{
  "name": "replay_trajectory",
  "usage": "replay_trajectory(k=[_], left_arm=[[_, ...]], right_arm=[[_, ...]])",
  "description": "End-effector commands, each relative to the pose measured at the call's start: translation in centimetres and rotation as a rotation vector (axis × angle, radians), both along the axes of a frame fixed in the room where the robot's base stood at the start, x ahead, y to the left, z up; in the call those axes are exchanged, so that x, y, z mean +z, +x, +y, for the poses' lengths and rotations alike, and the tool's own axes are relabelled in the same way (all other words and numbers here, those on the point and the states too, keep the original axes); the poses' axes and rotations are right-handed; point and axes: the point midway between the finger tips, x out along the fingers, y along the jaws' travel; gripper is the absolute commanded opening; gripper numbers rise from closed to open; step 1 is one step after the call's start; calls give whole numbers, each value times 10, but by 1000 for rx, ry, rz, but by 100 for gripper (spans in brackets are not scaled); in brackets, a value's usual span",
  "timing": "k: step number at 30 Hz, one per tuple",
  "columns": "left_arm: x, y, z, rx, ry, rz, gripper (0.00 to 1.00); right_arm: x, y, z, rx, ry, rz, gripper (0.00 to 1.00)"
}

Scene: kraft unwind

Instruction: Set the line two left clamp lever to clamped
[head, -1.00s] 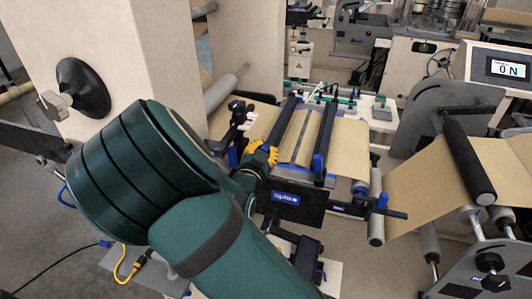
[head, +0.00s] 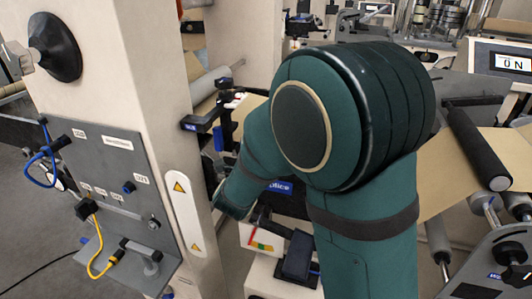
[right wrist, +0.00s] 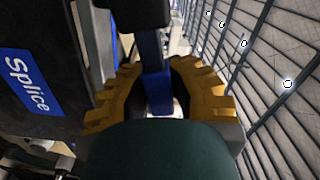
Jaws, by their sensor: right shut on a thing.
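My right gripper (right wrist: 160,88) has its yellow fingers on either side of a blue lever (right wrist: 154,72) in the right wrist view and is shut on it. The lever has a black part at its upper end. The black splice table front with its blue "Splice" label (right wrist: 31,82) is close on the left there. In the head view my green right arm covers most of the splice table, and only part of its label (head: 279,187) shows. The right fingers and the held lever are hidden there. My left gripper is not in view.
A beige column with a grey connector panel (head: 110,190) stands to the left of my arm. A black-and-blue bracket (head: 205,120) juts out beside the column. A black roller (head: 478,148) and brown web lie to the right, below a "0 N" display (head: 510,63).

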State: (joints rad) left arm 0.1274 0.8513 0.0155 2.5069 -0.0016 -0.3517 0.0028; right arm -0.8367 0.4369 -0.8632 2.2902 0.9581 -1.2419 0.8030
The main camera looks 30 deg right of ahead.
Motion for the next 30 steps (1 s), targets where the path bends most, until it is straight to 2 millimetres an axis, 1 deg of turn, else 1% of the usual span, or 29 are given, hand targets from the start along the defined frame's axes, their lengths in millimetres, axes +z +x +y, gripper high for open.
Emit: replay_trajectory(k=[1,9,15,28,29,30], left_arm=[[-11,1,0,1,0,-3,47],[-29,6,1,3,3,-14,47],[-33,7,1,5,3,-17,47],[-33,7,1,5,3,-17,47],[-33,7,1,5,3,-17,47],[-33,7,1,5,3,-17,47]], right_arm=[[-9,-1,1,4,24,-16,0],[-14,-2,1,3,98,-106,0],[-15,-2,1,4,120,-131,0],[-14,-2,1,4,124,-136,0],[-14,-2,1,5,123,-137,24],[-14,-2,1,5,123,-137,38]])
